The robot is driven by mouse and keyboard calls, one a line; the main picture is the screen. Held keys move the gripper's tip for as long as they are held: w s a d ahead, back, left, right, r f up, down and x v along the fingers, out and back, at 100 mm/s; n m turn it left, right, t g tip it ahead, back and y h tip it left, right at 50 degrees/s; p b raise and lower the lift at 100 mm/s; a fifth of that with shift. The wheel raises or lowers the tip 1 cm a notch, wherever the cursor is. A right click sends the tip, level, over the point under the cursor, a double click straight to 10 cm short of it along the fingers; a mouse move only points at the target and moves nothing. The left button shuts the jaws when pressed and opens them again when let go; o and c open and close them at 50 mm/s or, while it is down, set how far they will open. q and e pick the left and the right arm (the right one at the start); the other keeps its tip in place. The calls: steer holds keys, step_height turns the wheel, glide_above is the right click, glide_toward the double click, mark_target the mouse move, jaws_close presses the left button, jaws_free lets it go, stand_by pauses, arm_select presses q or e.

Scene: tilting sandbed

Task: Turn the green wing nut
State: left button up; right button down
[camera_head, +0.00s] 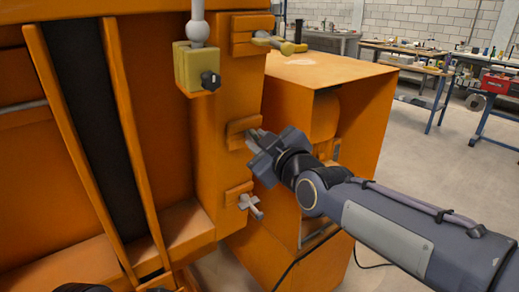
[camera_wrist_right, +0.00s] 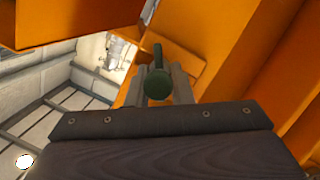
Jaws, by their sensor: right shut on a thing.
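The green wing nut (camera_wrist_right: 158,82) shows in the right wrist view as a dark green round body with one wing pointing up. It sits between the fingers of my right gripper (camera_wrist_right: 168,85), which is shut on it. In the head view my right gripper (camera_head: 254,139) reaches the middle bracket (camera_head: 240,129) on the orange machine's post and hides the nut there. A yellow wing nut (camera_head: 280,43) is on the bracket above, and a grey wing nut (camera_head: 250,204) is on the bracket below. My left gripper does not show.
An orange cabinet (camera_head: 325,72) stands close behind my right arm. Workbenches stand at the back right, with open floor before them.

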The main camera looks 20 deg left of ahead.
steer(key=m+b, duration=0.1)
steer(key=m+g+b, duration=0.1)
steer(key=m+b, duration=0.1)
steer(key=b, duration=0.1)
steer(key=shift+w+d+f+g+y, duration=0.2)
steer(key=shift+f+g+y, duration=0.1)
steer(key=shift+y, duration=0.1)
steer(key=m+g+b, duration=0.1)
steer(key=m+b, duration=0.1)
steer(key=m+g+y+b, duration=0.1)
steer(key=m+b, duration=0.1)
steer(key=shift+w+r+y, duration=0.1)
steer(key=shift+y, duration=0.2)
steer(key=m+g+y+b, duration=0.1)
steer(key=m+b, duration=0.1)
steer(key=shift+m, duration=0.3)
steer(key=shift+w+d+f+m+g+y+b, duration=0.15)
steer(key=shift+m+y+b, duration=0.4)
steer(key=shift+m+b, duration=0.55)
steer(key=shift+s+a+m+g+y+b, duration=0.15)
steer(key=shift+m+y+b, duration=0.5)
steer(key=shift+m, duration=0.85)
steer(key=shift+w+d+f+m+g+y+b, duration=0.15)
steer(key=shift+m+y+b, duration=0.35)
steer(key=shift+m+b, duration=0.6)
steer(key=shift+r+m, duration=0.15)
steer(key=shift+m, duration=0.25)
